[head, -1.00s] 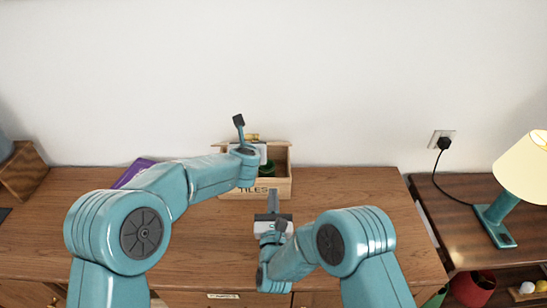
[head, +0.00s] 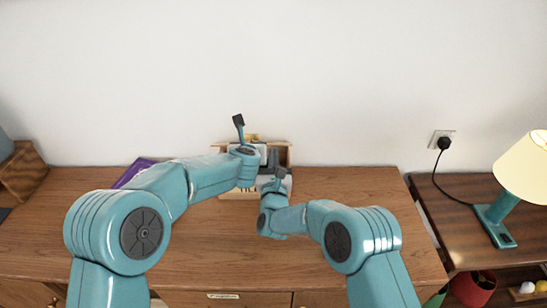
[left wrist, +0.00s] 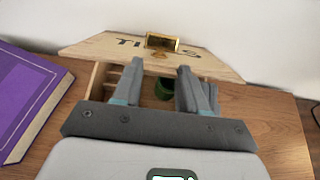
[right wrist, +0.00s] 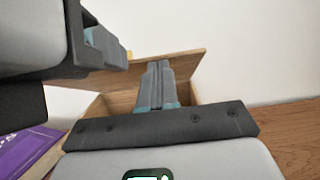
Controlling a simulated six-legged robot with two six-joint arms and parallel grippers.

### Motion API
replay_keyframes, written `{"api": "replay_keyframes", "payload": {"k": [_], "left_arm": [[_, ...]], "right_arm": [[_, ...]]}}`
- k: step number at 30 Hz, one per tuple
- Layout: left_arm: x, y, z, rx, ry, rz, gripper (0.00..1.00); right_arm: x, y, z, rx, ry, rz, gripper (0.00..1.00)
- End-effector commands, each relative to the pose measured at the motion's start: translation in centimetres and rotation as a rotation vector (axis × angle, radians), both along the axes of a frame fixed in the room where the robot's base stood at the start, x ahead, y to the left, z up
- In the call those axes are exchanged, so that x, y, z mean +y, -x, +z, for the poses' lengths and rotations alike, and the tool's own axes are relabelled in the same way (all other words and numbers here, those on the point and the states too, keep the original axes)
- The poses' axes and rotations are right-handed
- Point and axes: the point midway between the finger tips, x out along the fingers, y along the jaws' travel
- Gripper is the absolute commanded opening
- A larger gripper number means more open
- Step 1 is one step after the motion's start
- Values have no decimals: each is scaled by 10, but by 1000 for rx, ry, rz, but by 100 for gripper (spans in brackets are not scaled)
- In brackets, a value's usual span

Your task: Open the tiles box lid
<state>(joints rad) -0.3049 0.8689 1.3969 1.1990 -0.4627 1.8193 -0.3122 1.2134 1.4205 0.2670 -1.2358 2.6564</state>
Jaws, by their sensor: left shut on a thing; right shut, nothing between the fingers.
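The tiles box is wooden and stands on the sideboard near the wall; its front wall (head: 240,195) shows low beside my right wrist. Its lid (left wrist: 215,65) is raised at the back, with a gold clasp (left wrist: 162,43) and dark TILES lettering. My left gripper (left wrist: 162,65) is shut on the lid by its clasp, its fingers a little apart. My right gripper (right wrist: 157,66) is shut and empty, its fingertips over the box opening in front of the lid's underside (right wrist: 180,66). In the head view my arms hide much of the box.
A purple book (left wrist: 28,100) lies left of the box. A green round thing (left wrist: 164,89) is inside the box. The wooden sideboard top (head: 350,210) is clear to the right. A lamp (head: 525,165) stands on a lower table at far right.

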Motion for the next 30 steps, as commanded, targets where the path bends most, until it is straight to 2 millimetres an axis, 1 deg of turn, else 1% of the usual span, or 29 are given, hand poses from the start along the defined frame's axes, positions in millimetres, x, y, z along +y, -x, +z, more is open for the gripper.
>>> {"api": "replay_keyframes", "payload": {"k": [4, 10, 18, 19, 20, 21, 30], "left_arm": [[0, 0, 2, -3, -1, 0, 0], [-1, 0, 1, -1, 0, -2, 0], [-2, 2, -4, 9, 1, -5, 0], [-3, 2, -4, 10, 1, -5, 52], [-3, 2, -5, 10, 1, -6, 62], [-2, 2, -4, 9, 1, -5, 68], [-1, 2, -1, 3, 0, -2, 68]], "right_arm": [[0, -1, 2, 2, 0, 0, 0], [0, -10, 18, 52, -2, 0, 0], [-1, -12, 21, 51, -3, -2, 0], [-1, -12, 21, 51, -3, -2, 0], [-1, -12, 21, 51, -3, -2, 0], [-1, -12, 20, 52, -3, -2, 0], [0, -11, 16, 59, -1, 0, 0]]}}
